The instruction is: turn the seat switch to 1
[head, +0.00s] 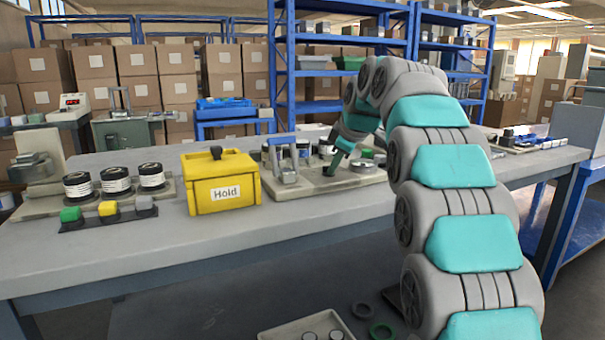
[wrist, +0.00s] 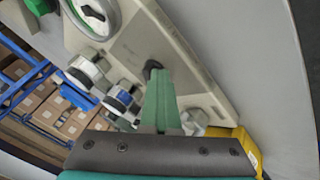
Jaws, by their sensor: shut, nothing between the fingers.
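My gripper (head: 332,165) is shut and empty, reaching down over the beige machine plate (head: 311,185) on the bench. In the wrist view my gripper (wrist: 158,76) shows as narrow green fingers pressed together. A small dark knob (wrist: 152,65) stands on the plate right at the fingertips; it looks like a switch, but whether they touch I cannot tell. No 0 or 1 mark or label is readable, so I cannot tell its setting. A round metal part with a white face and dark bar (wrist: 92,14) sits on the plate farther up the wrist view.
A yellow box marked Hold (head: 222,184) stands left of the plate. A metal clamp-like fixture (head: 287,165) rises at the plate's left. Black-and-white rolls (head: 115,180) and a strip with green, yellow and grey blocks (head: 108,213) are farther left. The bench front (head: 300,220) is clear.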

